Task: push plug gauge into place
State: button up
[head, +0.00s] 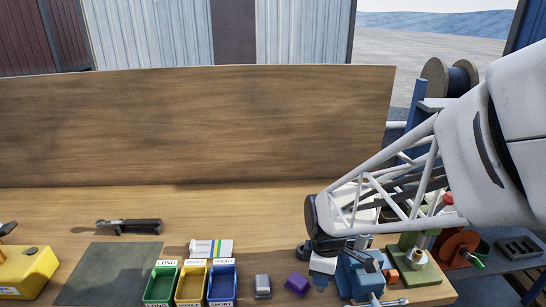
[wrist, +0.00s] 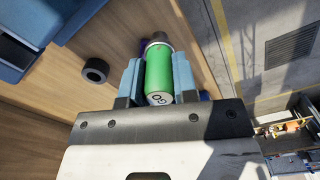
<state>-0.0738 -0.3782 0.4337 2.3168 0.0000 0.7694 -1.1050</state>
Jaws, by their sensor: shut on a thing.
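The plug gauge (wrist: 159,72) is a green cylinder marked GO, with a grey metal end pointing away from my gripper in the wrist view. My gripper (wrist: 158,80) is shut on it, one blue-grey finger on each side. In the head view my gripper (head: 321,279) is low over the right part of the bench, left of the blue vise (head: 362,278); the gauge cannot be made out there. A dark ring with a hole (wrist: 95,70) lies on the bench, left of the gauge and apart from it. Whether the gauge's far end touches anything is hidden.
Green (head: 160,287), yellow (head: 191,286) and blue (head: 222,285) bins stand at the front. A grey block (head: 262,286) and a purple block (head: 297,283) lie between them and my gripper. A green-based fixture (head: 418,268) stands right of the vise. The bench behind is mostly clear.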

jog(key=shift+c, duration=1.3)
jog(key=shift+r, duration=0.1)
jog(key=shift+w+d+r, duration=0.15)
jog(key=shift+w+r, duration=0.05)
jog(key=shift+w, duration=0.05)
jog(key=w+d+r, duration=0.3)
jog(key=d+r, duration=0.2)
jog(key=r, duration=0.3)
jog(key=w+d+r, duration=0.4)
jog(key=d+r, duration=0.2)
jog(key=r, duration=0.3)
jog(key=shift+w+d+r, duration=0.15)
jog(key=shift+d+r, duration=0.05)
jog(key=shift+d, duration=0.05)
jog(key=shift+f, duration=0.1)
jog(key=shift+f, duration=2.75)
jog(key=shift+f, duration=1.8)
